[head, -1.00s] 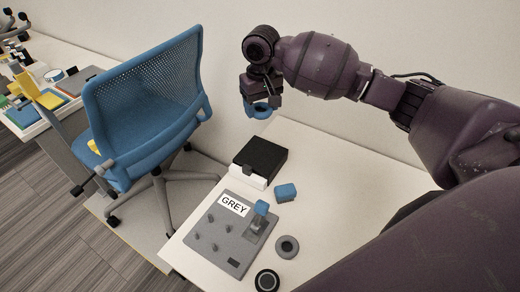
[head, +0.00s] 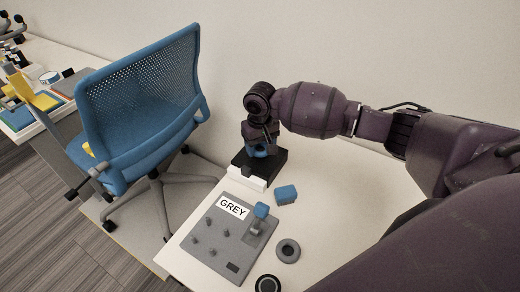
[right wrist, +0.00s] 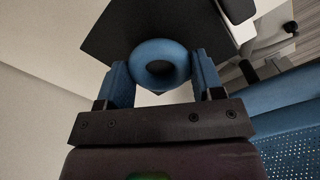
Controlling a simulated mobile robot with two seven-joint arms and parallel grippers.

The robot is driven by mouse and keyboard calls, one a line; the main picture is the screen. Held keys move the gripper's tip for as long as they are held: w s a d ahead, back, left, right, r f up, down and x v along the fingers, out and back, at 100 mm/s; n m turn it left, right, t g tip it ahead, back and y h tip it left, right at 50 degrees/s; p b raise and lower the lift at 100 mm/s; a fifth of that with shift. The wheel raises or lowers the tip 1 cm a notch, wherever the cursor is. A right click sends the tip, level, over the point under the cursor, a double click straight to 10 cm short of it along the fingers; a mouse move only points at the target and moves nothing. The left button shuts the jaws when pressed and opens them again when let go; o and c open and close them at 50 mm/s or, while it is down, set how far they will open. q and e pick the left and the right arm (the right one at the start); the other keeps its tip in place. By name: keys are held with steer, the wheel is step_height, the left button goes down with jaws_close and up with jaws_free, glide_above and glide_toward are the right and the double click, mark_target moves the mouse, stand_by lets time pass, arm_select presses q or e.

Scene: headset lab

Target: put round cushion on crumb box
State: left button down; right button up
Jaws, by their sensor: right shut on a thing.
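The blue round cushion (head: 259,152), a ring, is between the fingers of my right gripper (head: 260,150). The right wrist view shows the ring (right wrist: 160,65) gripped between both blue-padded fingers (right wrist: 162,82). The black box (head: 277,162), which I take for the crumb box, has a pale front and stands at the back left of the white table. The ring is over the box's dark top, which also shows behind it in the wrist view (right wrist: 120,30). I cannot tell whether they touch. My left gripper is out of view.
A blue block (head: 286,194) lies just in front of the box. A grey board labelled GREY (head: 212,245) with pegs, a grey ring (head: 288,251) and a black round piece (head: 267,284) are nearer. A blue chair (head: 140,105) stands left. The table's right side is clear.

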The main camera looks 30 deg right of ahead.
mark_target(260, 147)
steer(key=shift+f, duration=0.8)
steer(key=shift+f, duration=0.1)
steer(key=o, duration=0.9)
step_height(260, 147, up, 12)
steer(key=shift+r+p, duration=0.2)
steer(key=shift+p, duration=0.65)
